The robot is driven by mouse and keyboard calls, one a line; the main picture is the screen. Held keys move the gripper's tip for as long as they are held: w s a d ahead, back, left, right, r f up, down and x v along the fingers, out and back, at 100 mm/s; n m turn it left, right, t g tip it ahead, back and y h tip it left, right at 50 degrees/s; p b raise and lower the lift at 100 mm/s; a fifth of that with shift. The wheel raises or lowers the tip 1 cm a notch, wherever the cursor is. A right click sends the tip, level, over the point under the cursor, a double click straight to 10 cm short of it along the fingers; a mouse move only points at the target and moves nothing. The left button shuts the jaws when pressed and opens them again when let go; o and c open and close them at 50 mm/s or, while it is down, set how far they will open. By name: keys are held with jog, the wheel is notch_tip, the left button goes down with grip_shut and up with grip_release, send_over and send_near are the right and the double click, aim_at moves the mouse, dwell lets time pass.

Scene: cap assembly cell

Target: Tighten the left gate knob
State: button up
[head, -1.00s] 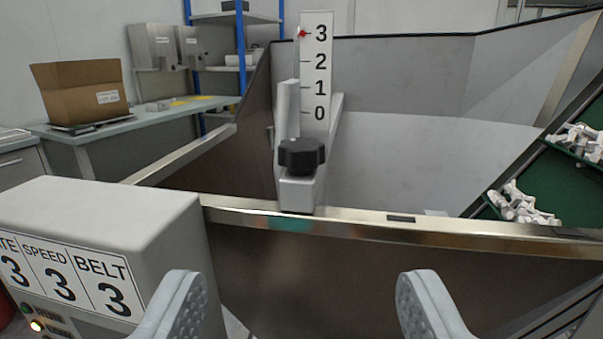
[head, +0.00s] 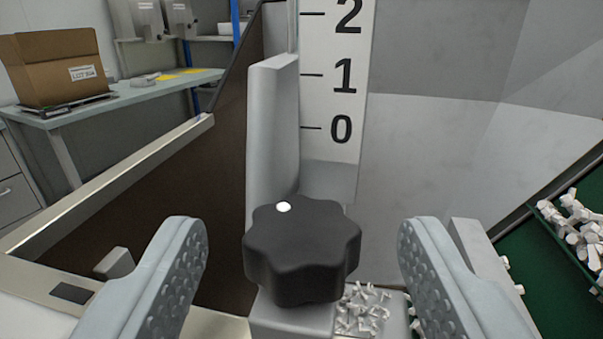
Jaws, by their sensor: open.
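The gate knob (head: 300,262) is black and lobed, with a white dot on its top near the far left edge. It sits on a grey bracket at the foot of a white scale plate (head: 335,100) marked 0, 1 and 2 in this view. My gripper (head: 303,255) is open, with one grey padded finger on each side of the knob. There is a clear gap between the knob and each finger, and neither touches it. The knob's underside is hidden.
A grey upright guide (head: 272,130) stands just behind the knob. White caps (head: 362,308) lie in the hopper below right. A green belt (head: 535,272) with white parts runs at the right. A metal rim (head: 110,185) runs at the left. A cardboard box (head: 55,68) sits on a bench behind.

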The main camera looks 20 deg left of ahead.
jog(key=shift+x, duration=0.85)
jog(key=c, duration=1)
jog(key=shift+a+h, duration=0.1)
jog(key=shift+h, duration=0.2)
jog(key=shift+a+r+m+t+h, duration=0.15)
jog(key=shift+m+t+h, duration=0.55)
jog(key=shift+m+h, duration=1.1)
jog(key=shift+h, duration=0.6)
jog(key=shift+m+h, duration=0.6)
jog(key=shift+h, duration=0.3)
